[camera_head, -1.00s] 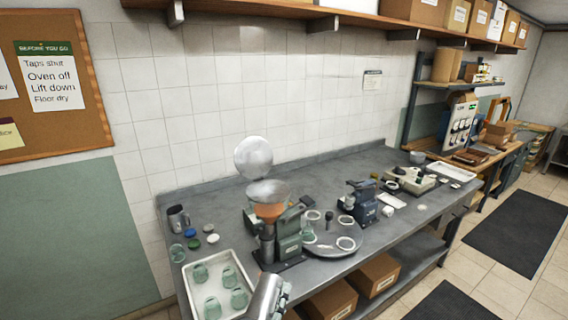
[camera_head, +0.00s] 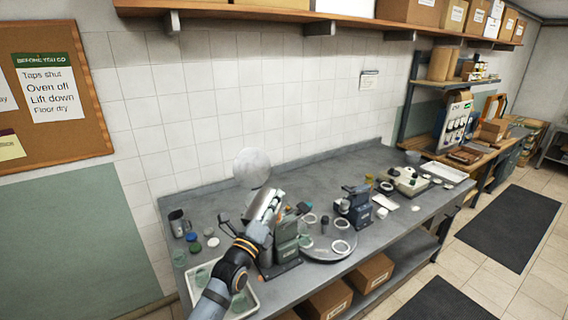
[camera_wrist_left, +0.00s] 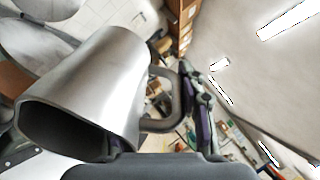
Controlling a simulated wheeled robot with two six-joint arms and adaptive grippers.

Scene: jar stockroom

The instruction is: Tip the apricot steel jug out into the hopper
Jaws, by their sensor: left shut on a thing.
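My left gripper (camera_head: 266,202) is at the grinder, in front of its hopper. In the left wrist view it is shut on the handle of a steel jug (camera_wrist_left: 105,75). The jug is tilted, its dark open mouth toward the lower left of that view; I cannot make out its contents. No apricot marking shows on it. The hopper's steel bowl (camera_wrist_left: 35,35) is at the left of the wrist view, beside the jug. In the head view my arm hides most of the hopper; a round pale lid (camera_head: 251,167) shows above. My right gripper is not in view.
A white tray (camera_head: 245,310) with green glass jars lies under my arm. A round turntable (camera_head: 325,252) and a blue-grey machine (camera_head: 357,205) stand to the right.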

